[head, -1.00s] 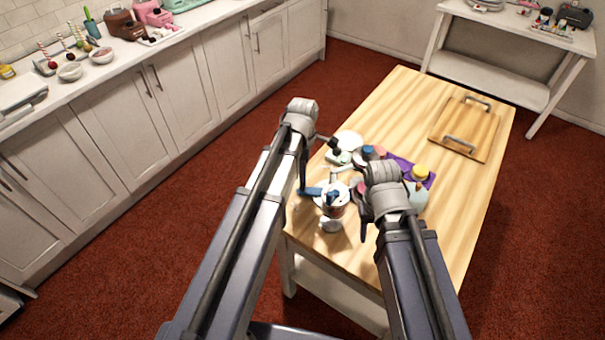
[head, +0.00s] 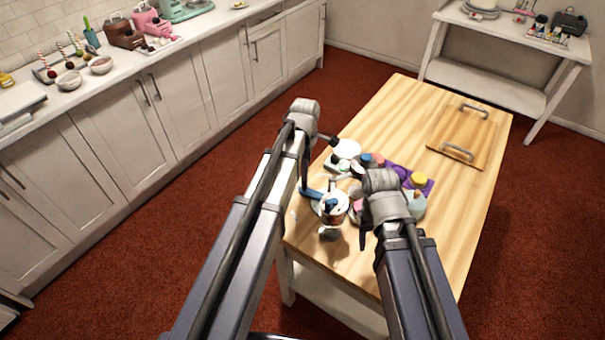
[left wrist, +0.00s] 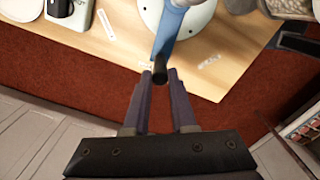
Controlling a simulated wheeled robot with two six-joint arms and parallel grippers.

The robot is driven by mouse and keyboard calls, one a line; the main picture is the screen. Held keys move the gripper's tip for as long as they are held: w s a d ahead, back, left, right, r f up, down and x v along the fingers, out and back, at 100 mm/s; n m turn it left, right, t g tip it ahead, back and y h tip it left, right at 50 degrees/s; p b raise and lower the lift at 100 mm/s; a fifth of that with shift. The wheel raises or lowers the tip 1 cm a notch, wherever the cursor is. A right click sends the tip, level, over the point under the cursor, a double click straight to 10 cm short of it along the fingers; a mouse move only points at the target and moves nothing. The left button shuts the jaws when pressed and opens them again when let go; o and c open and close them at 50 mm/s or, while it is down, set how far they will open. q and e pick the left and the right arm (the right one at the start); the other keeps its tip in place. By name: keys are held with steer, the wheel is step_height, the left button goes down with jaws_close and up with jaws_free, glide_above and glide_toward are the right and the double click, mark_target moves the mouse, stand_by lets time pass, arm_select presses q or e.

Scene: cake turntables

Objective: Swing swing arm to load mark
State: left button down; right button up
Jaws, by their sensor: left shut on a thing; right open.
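The blue swing arm (head: 312,194) reaches out to the left from a white round turntable base at the table's near left corner. In the left wrist view, the swing arm (left wrist: 166,40) ends in a dark tip between the fingers. My left gripper (left wrist: 160,78) is shut on that end. It also shows in the head view (head: 304,187). Small white labels lie on the wood, one left of the arm (left wrist: 105,24) and one right of it (left wrist: 208,62); I cannot read which is the load mark. My right gripper (head: 366,230) is open, right of the turntable, partly hidden by its wrist.
The wooden table (head: 400,120) also holds a purple mat (head: 408,172), a yellow-topped item (head: 419,180), a white plate (head: 347,149) and a handled board (head: 463,135). The crowded items sit close behind my grippers. The table's near right part is clear.

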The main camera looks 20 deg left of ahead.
arm_select(q)
steer(key=shift+w+d, duration=0.1)
steer(key=shift+w, duration=0.15)
steer(key=shift+w+d, duration=0.1)
steer(key=shift+w, duration=0.15)
steer(key=c, duration=0.8)
jaws_free()
steer(key=shift+o, duration=0.2)
step_height(320, 180, up, 7)
steer(key=p, duration=0.7)
